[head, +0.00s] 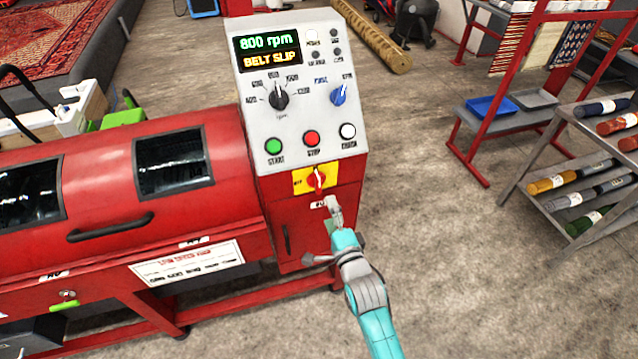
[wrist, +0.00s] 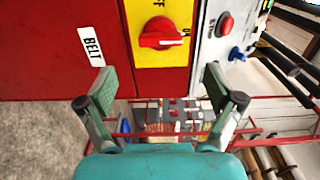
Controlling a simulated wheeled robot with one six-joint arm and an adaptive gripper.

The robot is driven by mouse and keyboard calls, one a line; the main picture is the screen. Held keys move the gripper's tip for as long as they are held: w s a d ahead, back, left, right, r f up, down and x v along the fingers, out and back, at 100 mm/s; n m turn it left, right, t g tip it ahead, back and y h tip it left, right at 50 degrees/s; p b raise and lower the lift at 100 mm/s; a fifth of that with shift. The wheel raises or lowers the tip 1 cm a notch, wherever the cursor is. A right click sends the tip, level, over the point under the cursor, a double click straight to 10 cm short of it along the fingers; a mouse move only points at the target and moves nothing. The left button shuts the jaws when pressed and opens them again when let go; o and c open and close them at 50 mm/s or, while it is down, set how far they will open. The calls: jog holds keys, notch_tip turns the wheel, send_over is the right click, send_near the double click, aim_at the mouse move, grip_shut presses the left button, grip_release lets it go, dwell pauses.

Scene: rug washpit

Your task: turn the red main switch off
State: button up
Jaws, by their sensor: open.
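The red main switch (head: 317,180) is a rotary handle on a yellow plate (head: 300,178) at the foot of the grey control panel. In the wrist view the switch (wrist: 163,37) lies ahead of the fingertips, its handle lengthwise toward the partly readable ON mark. The OFF mark is at the side of the plate. My gripper (head: 324,235) is just below and in front of the switch in the head view. In the wrist view my gripper (wrist: 158,88) is open and empty, its fingers spread wider than the handle and apart from it.
The display (head: 268,50) reads 800 rpm and BELT SLIP. Green start (head: 274,147), red stop (head: 312,139) and white (head: 348,131) buttons sit above the switch. The red machine drum (head: 100,180) extends left. A rack with rolls (head: 580,180) stands right; floor between is clear.

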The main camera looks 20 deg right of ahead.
aim_at(319, 188)
jog(key=w, duration=1)
jog(key=c, duration=1.2)
jog(key=shift+o, duration=0.2)
